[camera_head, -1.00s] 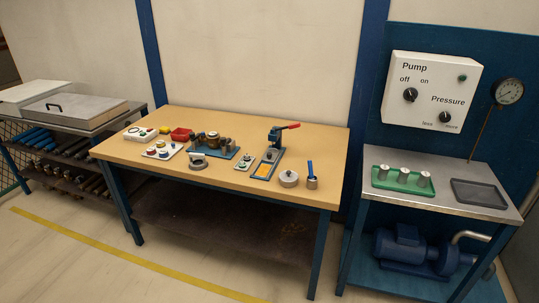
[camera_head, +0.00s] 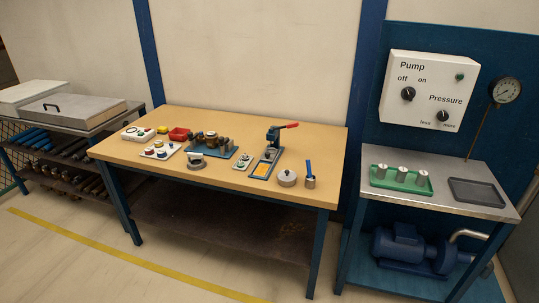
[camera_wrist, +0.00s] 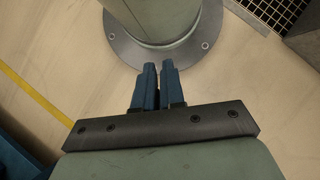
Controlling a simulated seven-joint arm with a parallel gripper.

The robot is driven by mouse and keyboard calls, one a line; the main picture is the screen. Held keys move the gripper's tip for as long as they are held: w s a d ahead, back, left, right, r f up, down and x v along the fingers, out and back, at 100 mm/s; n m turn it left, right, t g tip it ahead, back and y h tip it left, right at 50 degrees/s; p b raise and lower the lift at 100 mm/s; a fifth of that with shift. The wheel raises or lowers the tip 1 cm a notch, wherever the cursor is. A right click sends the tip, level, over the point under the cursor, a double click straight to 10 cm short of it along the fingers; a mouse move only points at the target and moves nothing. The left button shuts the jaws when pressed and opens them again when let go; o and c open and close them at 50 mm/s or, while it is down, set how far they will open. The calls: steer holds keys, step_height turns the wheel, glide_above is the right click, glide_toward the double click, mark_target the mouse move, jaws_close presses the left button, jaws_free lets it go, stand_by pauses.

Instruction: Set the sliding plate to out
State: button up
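A small press-like fixture (camera_head: 272,146) with a blue base and a red lever stands on the right half of the wooden workbench. A yellow-orange plate (camera_head: 261,168) lies at the near end of its base; it may be the sliding plate, but it is too small to tell or to read its position. My gripper (camera_wrist: 159,64) shows only in the wrist view. Its two blue fingers are close together with nothing held between them. It points at the floor beside a round grey foot, away from the bench top.
A metal table (camera_head: 447,202) with a green tray (camera_head: 377,183) stands right, below the pump panel (camera_head: 430,88).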

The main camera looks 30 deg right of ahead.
steer(key=o, duration=0.8)
steer(key=w+t, duration=0.1)
steer(key=w, duration=0.4)
steer(key=w+r+t, duration=0.1)
steer(key=w, duration=0.5)
steer(key=w+t, duration=0.1)
steer(key=w, duration=0.4)
steer(key=shift+w+d+r+y, duration=0.2)
steer(key=shift+w+r+y, duration=0.05)
steer(key=shift+w+y, duration=0.1)
steer(key=w+d+r+t, duration=0.1)
steer(key=w+r+t, duration=0.1)
steer(key=w+r, duration=0.6)
steer(key=w+d+r+t, duration=0.2)
steer(key=w+r+t, duration=0.1)
steer(key=w, duration=1)
steer(key=w+d+r+t, duration=0.1)
steer(key=w+r+t, duration=0.1)
steer(key=w+r, duration=0.6)
steer(key=w+d+r+t, duration=0.2)
steer(key=w+d+r, duration=0.1)
steer(key=w+r, duration=0.75)
steer(key=w+d+r+t, duration=0.2)
steer(key=w+d+r, duration=0.1)
steer(key=w+r, duration=0.75)
steer(key=g, duration=0.3)
glide_toward(267, 153)
steer(key=x, duration=0.8)
steer(key=shift+f, duration=0.3)
jaws_close()
